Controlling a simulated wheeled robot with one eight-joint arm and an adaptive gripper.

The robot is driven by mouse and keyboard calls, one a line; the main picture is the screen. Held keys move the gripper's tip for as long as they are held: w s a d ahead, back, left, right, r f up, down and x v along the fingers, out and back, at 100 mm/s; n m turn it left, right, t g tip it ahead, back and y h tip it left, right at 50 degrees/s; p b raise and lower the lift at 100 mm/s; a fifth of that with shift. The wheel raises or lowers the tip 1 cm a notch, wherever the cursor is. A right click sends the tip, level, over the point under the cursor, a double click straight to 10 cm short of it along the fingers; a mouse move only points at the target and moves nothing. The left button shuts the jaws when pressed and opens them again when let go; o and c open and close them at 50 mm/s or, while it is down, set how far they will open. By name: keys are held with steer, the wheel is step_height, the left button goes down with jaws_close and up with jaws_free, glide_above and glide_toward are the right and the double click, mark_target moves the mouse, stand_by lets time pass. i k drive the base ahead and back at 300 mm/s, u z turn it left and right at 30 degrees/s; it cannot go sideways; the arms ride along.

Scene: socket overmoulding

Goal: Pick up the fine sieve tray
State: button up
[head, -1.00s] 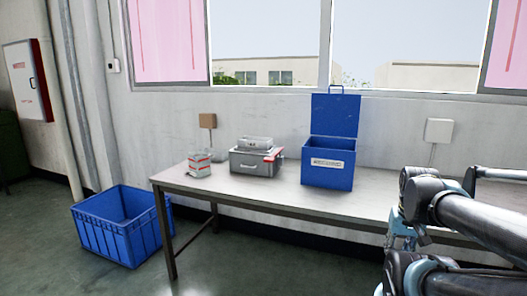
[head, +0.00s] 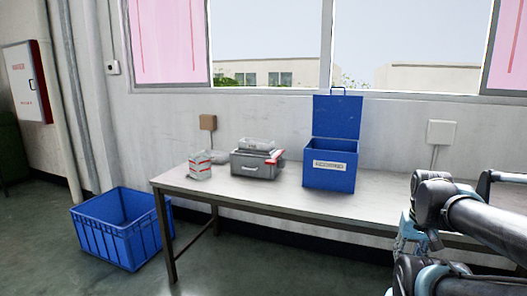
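I cannot pick out a fine sieve tray with certainty. A pale, flat-looking item (head: 256,144) lies on top of a grey case (head: 254,165) on the table, and its details are too small to tell. My arm (head: 465,218) reaches in from the right edge, over the right part of the table. Pale blue parts (head: 408,238) at its near end may belong to my gripper. Its fingers cannot be made out, and the arm is well apart from the grey case.
The long table (head: 286,200) also holds a small white and red box (head: 200,168) and an open blue box (head: 329,176) with a raised lid. A blue crate (head: 118,238) stands on the floor at the left. The tabletop right of the blue box looks clear.

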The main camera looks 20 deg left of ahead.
mark_target(262, 146)
steer(key=z, duration=2.45)
steer(key=k, duration=1.45)
steer(key=u, duration=2.5)
